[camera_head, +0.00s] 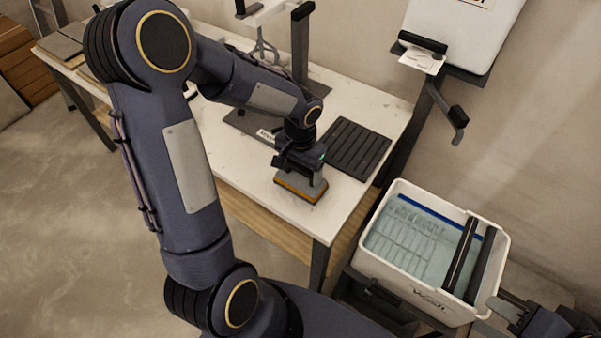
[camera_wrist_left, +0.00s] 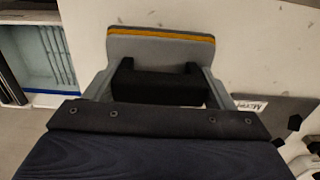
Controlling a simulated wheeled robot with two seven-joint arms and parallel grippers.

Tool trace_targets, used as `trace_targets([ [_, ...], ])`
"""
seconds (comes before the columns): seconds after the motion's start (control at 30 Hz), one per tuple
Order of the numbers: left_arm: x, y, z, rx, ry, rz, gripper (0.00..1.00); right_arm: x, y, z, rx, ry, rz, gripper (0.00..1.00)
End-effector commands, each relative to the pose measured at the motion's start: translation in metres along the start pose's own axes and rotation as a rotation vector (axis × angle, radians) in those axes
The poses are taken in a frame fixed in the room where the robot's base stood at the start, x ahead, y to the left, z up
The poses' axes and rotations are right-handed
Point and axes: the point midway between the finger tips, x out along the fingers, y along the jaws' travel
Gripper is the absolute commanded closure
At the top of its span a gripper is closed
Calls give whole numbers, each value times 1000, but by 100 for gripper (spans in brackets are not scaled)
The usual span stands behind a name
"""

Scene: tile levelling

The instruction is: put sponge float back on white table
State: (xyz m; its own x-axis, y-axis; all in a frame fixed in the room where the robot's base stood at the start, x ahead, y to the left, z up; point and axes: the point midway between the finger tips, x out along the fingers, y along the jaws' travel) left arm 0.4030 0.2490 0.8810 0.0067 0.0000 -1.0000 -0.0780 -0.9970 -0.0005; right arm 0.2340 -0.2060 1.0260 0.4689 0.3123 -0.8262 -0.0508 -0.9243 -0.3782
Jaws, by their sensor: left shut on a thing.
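The sponge float (camera_head: 301,188) has a grey top and an orange layer beneath; it is at the front part of the white table (camera_head: 240,178), close to its front edge. It also shows in the left wrist view (camera_wrist_left: 160,45), with its dark handle between the fingers. My left gripper (camera_head: 312,172) is shut on the float's handle from above. Whether the float touches the tabletop or hovers just over it, I cannot tell. My right gripper (camera_head: 515,310) is partly in view at the lower right, beside the wash bucket; its fingertips are unclear.
A black ribbed mat (camera_head: 357,148) lies right of the float. A dark labelled plate (camera_head: 250,124) lies behind my left wrist. A white wash bucket (camera_head: 400,278) with water and black rollers stands right of the table. A stand (camera_head: 300,45) rises at the table's back.

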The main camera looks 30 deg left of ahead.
Motion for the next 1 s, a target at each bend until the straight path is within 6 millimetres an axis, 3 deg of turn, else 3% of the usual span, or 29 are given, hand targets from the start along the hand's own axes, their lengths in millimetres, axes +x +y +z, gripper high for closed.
trace_targets([
  [0.13, 21, 1, 2, 2, -5, 1, 67, 1, 0, 1, 0, 0, 0, 64],
  [0.57, 28, 1, 1, 1, -1, 1, 67, 6, 3, 3, 0, 0, 0, 64],
  [0.6, 27, 1, 2, 1, -2, 1, 19, 4, 2, 2, 0, 0, 0, 64],
  [0.73, 26, 1, 2, 1, -2, 1, 2, 4, 2, 2, 0, 0, 0, 64],
  [1.0, 26, 1, 2, 1, -2, 1, 1, 4, 2, 2, 0, 0, 0, 64],
])
